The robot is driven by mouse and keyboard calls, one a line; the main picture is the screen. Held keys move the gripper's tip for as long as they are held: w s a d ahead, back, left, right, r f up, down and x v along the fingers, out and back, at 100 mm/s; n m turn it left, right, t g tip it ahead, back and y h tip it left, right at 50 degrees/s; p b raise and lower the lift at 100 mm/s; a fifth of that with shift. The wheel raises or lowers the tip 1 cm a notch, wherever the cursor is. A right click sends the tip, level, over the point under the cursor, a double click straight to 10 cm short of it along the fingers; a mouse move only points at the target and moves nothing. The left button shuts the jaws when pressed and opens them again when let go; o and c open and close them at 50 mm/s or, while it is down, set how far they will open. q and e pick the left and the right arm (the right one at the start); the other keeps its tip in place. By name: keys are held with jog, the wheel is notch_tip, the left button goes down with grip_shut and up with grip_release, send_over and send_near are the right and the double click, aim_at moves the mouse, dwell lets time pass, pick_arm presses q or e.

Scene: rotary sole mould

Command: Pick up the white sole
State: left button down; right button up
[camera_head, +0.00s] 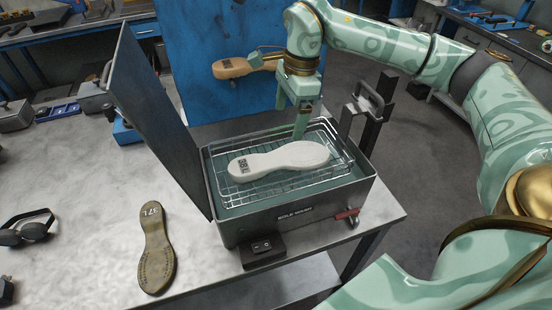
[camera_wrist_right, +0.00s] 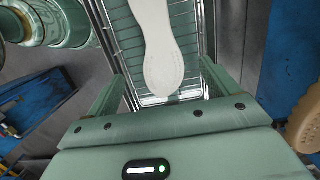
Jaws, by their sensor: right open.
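The white sole (camera_head: 285,159) lies flat in a wire basket (camera_head: 341,170) inside an open grey box (camera_head: 285,213). A dark number mark shows on its left end. My right gripper (camera_head: 299,128) is above the back of the basket, with its fingers pointing down, behind the sole's right part. In the right wrist view the gripper (camera_wrist_right: 160,82) is open, its fingers wide apart. One end of the white sole (camera_wrist_right: 163,65) shows between and beyond the fingers, and nothing is held. My left gripper is not in view.
The box's tall lid (camera_head: 150,105) stands open on the left. A blue panel (camera_head: 190,70) with a tan sole (camera_head: 232,68) is behind. A dark brown sole (camera_head: 157,245) and goggles (camera_head: 28,229) lie on the metal table (camera_head: 95,265). A handled post (camera_head: 372,125) stands at the right.

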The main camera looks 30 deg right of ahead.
send_over(280, 157)
jog(key=d, duration=0.1)
notch_tip(280, 157, down, 6)
jog(key=shift+s+r+b, duration=0.1)
jog(key=shift+b, duration=0.3)
jog(key=shift+f, duration=0.55)
jog(key=f, duration=0.2)
jog(key=a+f, duration=0.1)
jog(key=f, duration=0.2)
jog(key=shift+b, duration=0.4)
jog(key=shift+r, duration=0.1)
jog(key=c, duration=1.2)
jog(key=shift+o, duration=0.2)
jog(key=shift+r, duration=0.1)
